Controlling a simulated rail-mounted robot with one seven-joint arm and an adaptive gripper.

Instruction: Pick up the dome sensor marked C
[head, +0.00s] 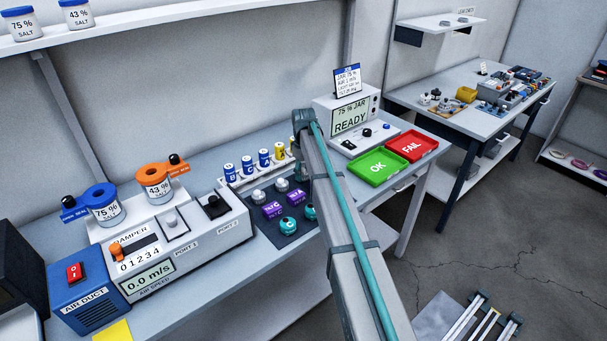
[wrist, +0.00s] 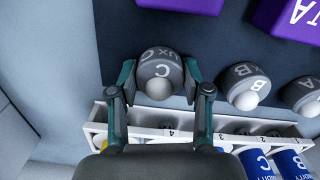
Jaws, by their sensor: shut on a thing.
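The dome sensor marked C (wrist: 160,70) has a dark grey round body with a pale dome on top. It shows in the wrist view between the two fingers of my gripper (wrist: 160,82), which is shut on its sides. The sensor is over the dark mat; I cannot tell whether it still touches it. The dome sensor marked B (wrist: 246,88) sits just to the right in the wrist view, and another marked A (wrist: 304,95) is partly cut off at the edge.
A white rack (wrist: 230,140) with blue and yellow capped vials stands close by the fingers. Purple blocks (head: 272,210) and teal parts (head: 288,226) share the dark mat (head: 268,229). A green OK tray (head: 374,180) and red FAIL tray (head: 429,154) lie farther right.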

